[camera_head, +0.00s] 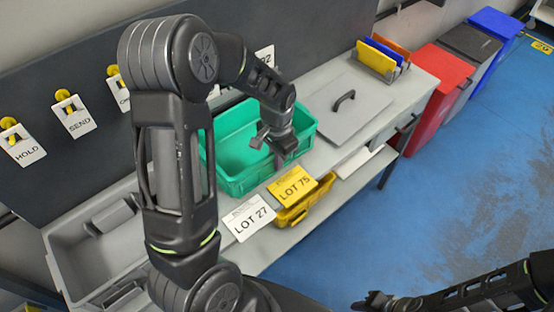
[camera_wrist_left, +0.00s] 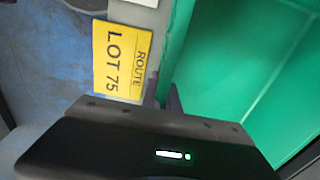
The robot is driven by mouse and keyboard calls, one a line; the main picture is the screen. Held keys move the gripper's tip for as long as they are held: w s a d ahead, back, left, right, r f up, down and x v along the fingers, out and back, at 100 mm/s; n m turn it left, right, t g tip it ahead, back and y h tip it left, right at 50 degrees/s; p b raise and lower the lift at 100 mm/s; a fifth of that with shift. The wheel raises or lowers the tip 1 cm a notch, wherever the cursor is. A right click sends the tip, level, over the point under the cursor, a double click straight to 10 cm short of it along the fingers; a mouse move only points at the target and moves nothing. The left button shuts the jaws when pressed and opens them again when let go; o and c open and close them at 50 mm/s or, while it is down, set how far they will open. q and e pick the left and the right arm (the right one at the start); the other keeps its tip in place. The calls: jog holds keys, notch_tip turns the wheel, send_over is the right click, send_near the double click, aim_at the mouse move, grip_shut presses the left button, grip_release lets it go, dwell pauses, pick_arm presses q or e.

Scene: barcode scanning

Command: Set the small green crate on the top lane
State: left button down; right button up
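The small green crate (camera_head: 232,180) stands on the grey bench in the middle of the head view, open side up. In the left wrist view its green wall and floor (camera_wrist_left: 235,60) fill the right side. My left gripper (camera_head: 272,150) is at the crate's front rim, with its fingers close together on either side of the wall. Part of the crate is hidden behind my left arm. My right gripper (camera_head: 375,300) is low at the bottom edge, away from the bench, its fingers too small to read. I cannot tell which surface is the top lane.
A yellow LOT 75 card (camera_head: 293,186) and a white LOT 27 card (camera_head: 249,217) are in front of the crate, by a yellow tray (camera_head: 305,204). A grey bin (camera_head: 75,262) is left. A grey handled panel (camera_head: 350,112) lies right, before a folder rack (camera_head: 382,62).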

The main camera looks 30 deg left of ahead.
pick_arm(q)
jog(key=c, duration=2.1)
grip_release()
jog(key=shift+f, duration=0.15)
jog(key=o, duration=0.5)
jog(key=shift+c, duration=0.2)
notch_tip(320, 180, up, 12)
jog(key=shift+r+b, duration=0.2)
jog(key=shift+b, duration=0.3)
